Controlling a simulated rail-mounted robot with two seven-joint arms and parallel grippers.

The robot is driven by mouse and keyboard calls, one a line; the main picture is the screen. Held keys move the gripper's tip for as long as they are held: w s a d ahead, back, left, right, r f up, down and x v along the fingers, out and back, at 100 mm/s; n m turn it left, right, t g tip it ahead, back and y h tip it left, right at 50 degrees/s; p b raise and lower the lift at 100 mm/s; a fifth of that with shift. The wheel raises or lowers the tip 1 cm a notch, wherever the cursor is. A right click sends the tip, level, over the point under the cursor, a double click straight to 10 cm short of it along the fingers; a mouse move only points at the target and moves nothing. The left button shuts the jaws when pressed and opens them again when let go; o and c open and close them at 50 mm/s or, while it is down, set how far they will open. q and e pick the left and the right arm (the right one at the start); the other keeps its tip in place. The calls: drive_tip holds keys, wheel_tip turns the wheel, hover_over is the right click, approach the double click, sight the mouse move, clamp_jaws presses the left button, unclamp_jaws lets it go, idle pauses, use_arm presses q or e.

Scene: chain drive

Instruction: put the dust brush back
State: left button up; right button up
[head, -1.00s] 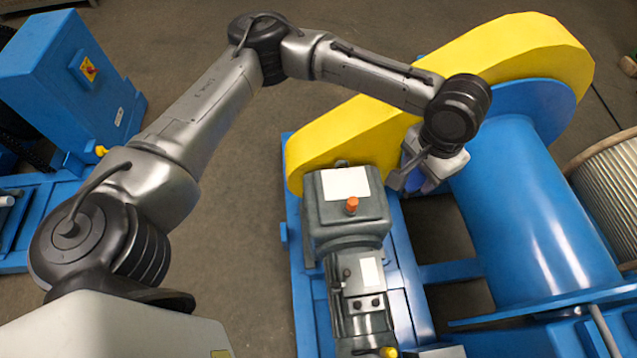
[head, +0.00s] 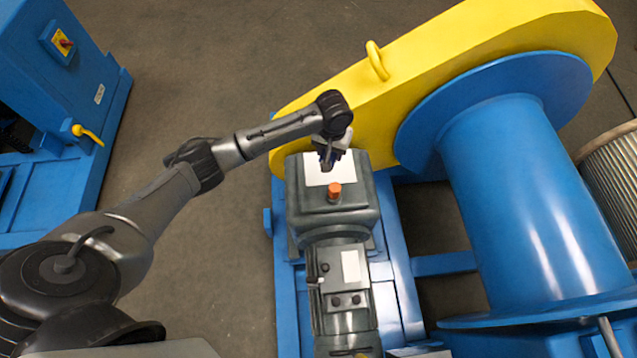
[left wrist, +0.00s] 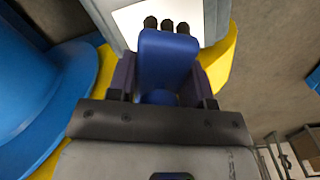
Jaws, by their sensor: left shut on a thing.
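The dust brush (left wrist: 168,60) is a blue block with dark bristle tufts at its far end. It sits between the fingers of my left gripper (left wrist: 162,82) in the left wrist view. In the head view my left gripper (head: 327,160) is over the white plate on top of the grey gearbox, beside the yellow chain guard. It is shut on the brush, which is mostly hidden there. The bristles point toward the white plate in the left wrist view; I cannot tell if they touch it. My right gripper is not in view.
The grey gearbox and motor (head: 335,215) carry an orange cap (head: 334,191). The yellow chain guard (head: 440,60) has a lifting ring (head: 377,60). A blue drum (head: 520,200) stands right, a blue cabinet (head: 60,70) left. Open floor (head: 200,80) lies between cabinet and guard.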

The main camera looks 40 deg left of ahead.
use_arm(q)
wheel_tip(320, 180, down, 5)
drive_tip(key=s+a, duration=0.2)
drive_tip(key=a, duration=0.1)
drive_tip(key=b, duration=0.3)
hover_over(319, 180)
drive_tip(key=shift+n, duration=0.4)
wheel_tip(319, 180, down, 4)
drive_tip(key=shift+d+f, duration=0.1)
wheel_tip(319, 180, down, 6)
drive_tip(key=shift+r+b, duration=0.1)
drive_tip(key=shift+b, duration=1.05)
drive_tip(key=shift+r, duration=0.1)
drive_tip(key=shift+f, duration=0.2)
drive_tip(key=o, duration=0.9)
